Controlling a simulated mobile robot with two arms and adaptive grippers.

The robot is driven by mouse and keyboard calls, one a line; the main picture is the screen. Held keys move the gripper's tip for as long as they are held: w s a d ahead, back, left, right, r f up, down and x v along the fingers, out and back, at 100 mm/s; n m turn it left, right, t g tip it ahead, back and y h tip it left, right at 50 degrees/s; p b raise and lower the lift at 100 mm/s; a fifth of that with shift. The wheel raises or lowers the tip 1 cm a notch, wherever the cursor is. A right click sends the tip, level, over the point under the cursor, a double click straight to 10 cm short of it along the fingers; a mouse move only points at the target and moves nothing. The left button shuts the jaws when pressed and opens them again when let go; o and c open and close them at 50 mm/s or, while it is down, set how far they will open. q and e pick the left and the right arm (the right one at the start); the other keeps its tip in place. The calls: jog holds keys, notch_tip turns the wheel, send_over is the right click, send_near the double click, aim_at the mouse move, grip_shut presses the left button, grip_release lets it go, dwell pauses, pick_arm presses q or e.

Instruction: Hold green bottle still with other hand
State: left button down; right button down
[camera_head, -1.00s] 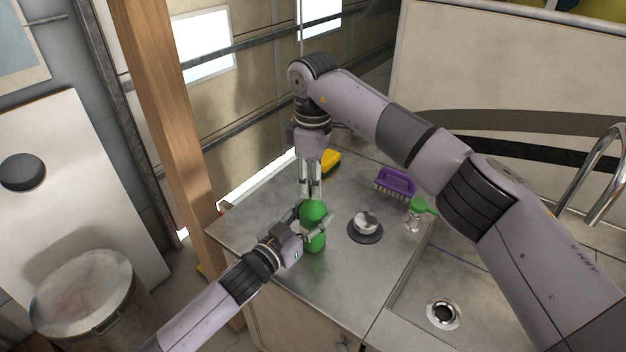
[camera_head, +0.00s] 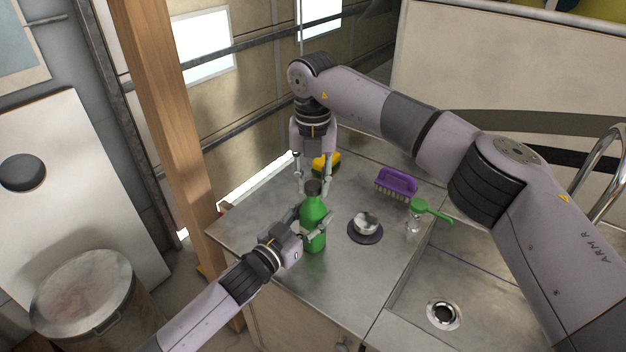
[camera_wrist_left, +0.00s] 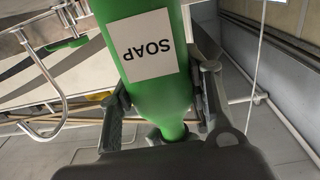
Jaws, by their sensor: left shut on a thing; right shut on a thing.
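The green bottle (camera_head: 313,238) with a dark cap (camera_head: 313,187) stands near the front left of the steel counter. My left gripper (camera_head: 311,222) reaches in from the left and is shut around the bottle's body. In the left wrist view the bottle (camera_wrist_left: 165,92) fills the middle, with a white SOAP label (camera_wrist_left: 142,47) upside down and its dark top end near the bottom of the picture. My right gripper (camera_head: 314,189) comes down from above and is shut on the cap, one finger on each side.
A yellow sponge (camera_head: 333,160), a purple brush (camera_head: 396,181) and a green-handled tool (camera_head: 430,209) lie behind. The sink (camera_head: 445,285) is at right, a wooden post (camera_head: 165,110) at left.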

jog(key=n, duration=0.9)
jog(key=shift+n, duration=0.4)
jog(key=n, duration=0.3)
jog(key=shift+n, duration=0.4)
jog(key=n, duration=0.4)
jog(key=shift+r, duration=0.1)
jog(key=n, duration=0.3)
jog(key=shift+n, duration=0.3)
jog(key=n, duration=1.2)
